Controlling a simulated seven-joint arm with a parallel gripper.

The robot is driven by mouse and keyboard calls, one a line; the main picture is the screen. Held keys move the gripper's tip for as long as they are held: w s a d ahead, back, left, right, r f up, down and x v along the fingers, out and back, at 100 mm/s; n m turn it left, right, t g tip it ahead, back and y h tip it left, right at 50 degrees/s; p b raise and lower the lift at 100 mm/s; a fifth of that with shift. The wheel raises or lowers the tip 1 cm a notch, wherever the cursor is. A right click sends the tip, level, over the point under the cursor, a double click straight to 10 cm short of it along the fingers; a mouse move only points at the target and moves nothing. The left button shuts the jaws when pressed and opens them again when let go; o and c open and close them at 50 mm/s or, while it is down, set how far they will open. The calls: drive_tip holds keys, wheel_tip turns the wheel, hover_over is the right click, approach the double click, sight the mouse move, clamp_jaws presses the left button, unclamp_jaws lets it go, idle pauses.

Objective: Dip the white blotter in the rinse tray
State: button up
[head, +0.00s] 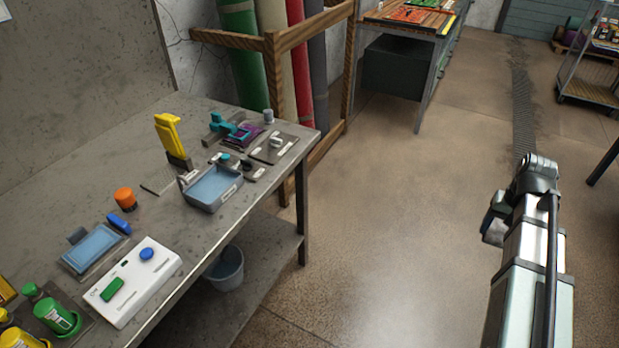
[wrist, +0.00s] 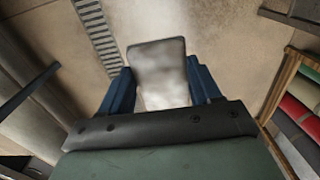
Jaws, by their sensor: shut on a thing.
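My gripper (wrist: 158,72) shows in the wrist view, its two blue fingers on either side of a pale, grey-white mottled block, which I take to be the white blotter (wrist: 158,52). It is shut on the block, with bare floor behind. In the head view my arm is at the right, over the floor and well away from the bench; the gripper and block cannot be made out clearly there. The rinse tray appears to be the blue-grey open tray (head: 204,204) in the middle of the bench, with a light blue inside and a small label on its wall.
The grey bench (head: 60,190) also bears a yellow upright tool (head: 168,136), an orange-topped item (head: 125,197), a flat blue pad (head: 92,247), a white board (head: 130,290) and green containers (head: 57,317). A bucket (head: 225,268) sits below. Floor between bench and arm is clear.

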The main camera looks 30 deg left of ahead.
drive_tip(key=shift+a, duration=0.1)
drive_tip(key=w+a+r+n, duration=0.15)
drive_tip(key=a+n, duration=0.35)
drive_tip(key=a, duration=1.4)
drive_tip(key=a+r+n, duration=0.3)
drive_tip(key=a+n, duration=0.1)
drive_tip(key=a, duration=1.4)
wheel_tip(320, 180, up, 5)
drive_tip(key=n, duration=0.9)
hover_over(219, 192)
drive_tip(key=shift+f, duration=3.45)
drive_tip(key=shift+f, duration=0.55)
drive_tip(key=shift+r, duration=0.15)
drive_tip(key=shift+r, duration=2.65)
